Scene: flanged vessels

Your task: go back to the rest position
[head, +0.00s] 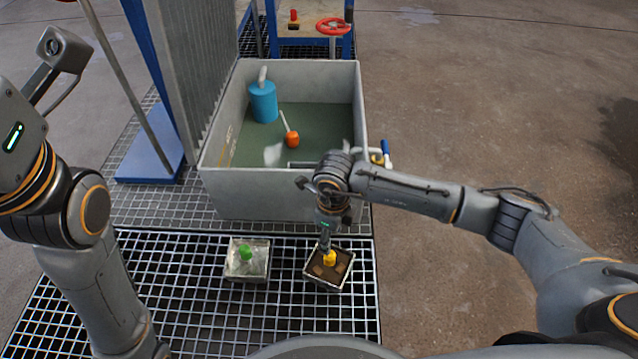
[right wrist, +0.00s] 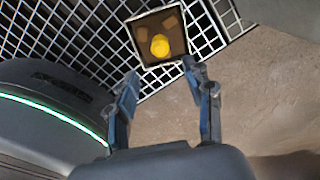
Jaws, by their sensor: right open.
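My right gripper (right wrist: 160,85) is open and empty in the right wrist view, with its two fingers apart. In the head view the right gripper (head: 325,243) points down just above a small brown-filled box (head: 341,277) with a yellow knob (head: 329,258). The wrist view shows the same box (right wrist: 177,27) and its yellow knob (right wrist: 160,46) beyond the fingertips, not between them. My left arm stands at the left of the head view, and its gripper fingers do not show.
A pale box (head: 232,268) with a green knob (head: 246,253) sits on the grating (head: 180,300). A large grey tank (head: 270,195) behind holds a blue canister (head: 263,102) and an orange float (head: 292,139). A red handwheel (head: 333,26) stands at the back. Bare floor (head: 480,110) lies right.

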